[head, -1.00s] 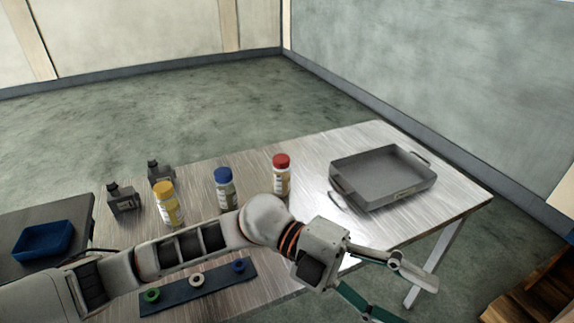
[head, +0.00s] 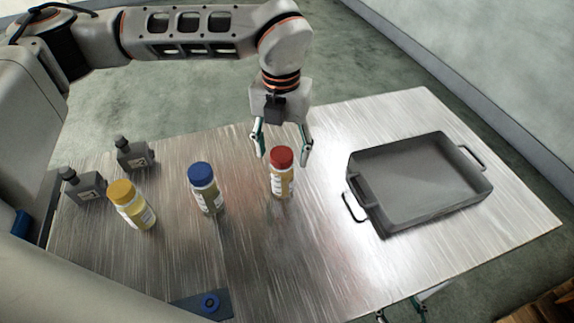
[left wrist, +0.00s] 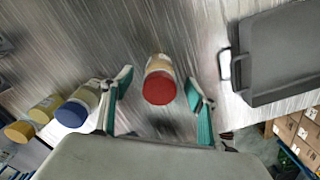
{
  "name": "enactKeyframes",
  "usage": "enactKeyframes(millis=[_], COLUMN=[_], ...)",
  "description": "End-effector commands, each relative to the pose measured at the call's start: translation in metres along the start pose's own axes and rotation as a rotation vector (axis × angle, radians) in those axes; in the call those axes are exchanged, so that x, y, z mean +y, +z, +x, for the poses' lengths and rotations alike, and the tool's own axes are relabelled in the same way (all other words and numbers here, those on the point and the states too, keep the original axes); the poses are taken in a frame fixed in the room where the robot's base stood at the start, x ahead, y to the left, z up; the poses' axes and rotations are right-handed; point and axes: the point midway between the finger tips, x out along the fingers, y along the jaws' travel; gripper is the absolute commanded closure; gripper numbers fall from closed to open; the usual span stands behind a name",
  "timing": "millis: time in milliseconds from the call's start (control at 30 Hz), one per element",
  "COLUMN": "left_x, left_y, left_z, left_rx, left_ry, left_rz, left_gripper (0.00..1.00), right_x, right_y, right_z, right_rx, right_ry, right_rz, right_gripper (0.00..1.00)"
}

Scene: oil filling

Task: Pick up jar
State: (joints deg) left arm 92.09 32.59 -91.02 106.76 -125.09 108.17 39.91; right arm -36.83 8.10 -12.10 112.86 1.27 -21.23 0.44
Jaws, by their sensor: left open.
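Three jars stand upright on the metal table. The red-lidded jar (head: 282,183) is rightmost, the blue-lidded jar (head: 208,197) is in the middle and the yellow-lidded jar (head: 136,213) is at the left. My left gripper (head: 282,152) is open, pointing down, with its fingers above and on either side of the red lid. In the left wrist view, the red lid (left wrist: 159,87) sits between the two open fingers (left wrist: 160,95), apart from both. The blue lid (left wrist: 72,113) and yellow lid (left wrist: 19,131) lie left of the fingers there.
A grey metal tray (head: 374,216) with handles stands on the table (head: 290,262) right of the red-lidded jar. Two dark bottles (head: 134,155) (head: 84,188) stand at the back left.

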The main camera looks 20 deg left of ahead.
Motion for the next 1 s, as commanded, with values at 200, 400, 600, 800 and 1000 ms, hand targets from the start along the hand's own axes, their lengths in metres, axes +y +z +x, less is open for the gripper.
enactKeyframes(millis=[200, 400, 600, 800, 1000], left_x=[0.0, -0.001, -0.001, -0.002, -0.002], left_y=[-0.002, -0.006, -0.006, -0.006, -0.006], left_z=[0.023, 0.046, 0.071, 0.076, 0.076], left_rx=[0.004, 0.005, 0.004, 0.0, 0.001], left_ry=[0.001, 0.0, -0.001, -0.001, -0.001], left_rz=[0.001, 0.001, 0.002, 0.003, 0.002], left_gripper=[0.41, 0.41, 0.41, 0.41, 0.65], right_x=[-0.002, -0.002, -0.002, -0.002, -0.002], right_y=[0.004, 0.004, 0.004, 0.003, 0.003], right_z=[-0.001, -0.002, -0.002, -0.001, -0.001], right_rx=[-0.007, -0.009, -0.007, -0.005, -0.005], right_ry=[-0.002, -0.002, -0.002, -0.001, -0.001], right_rz=[0.002, 0.003, 0.003, 0.003, 0.003], right_gripper=[0.43, 0.43, 0.43, 0.43, 0.43])
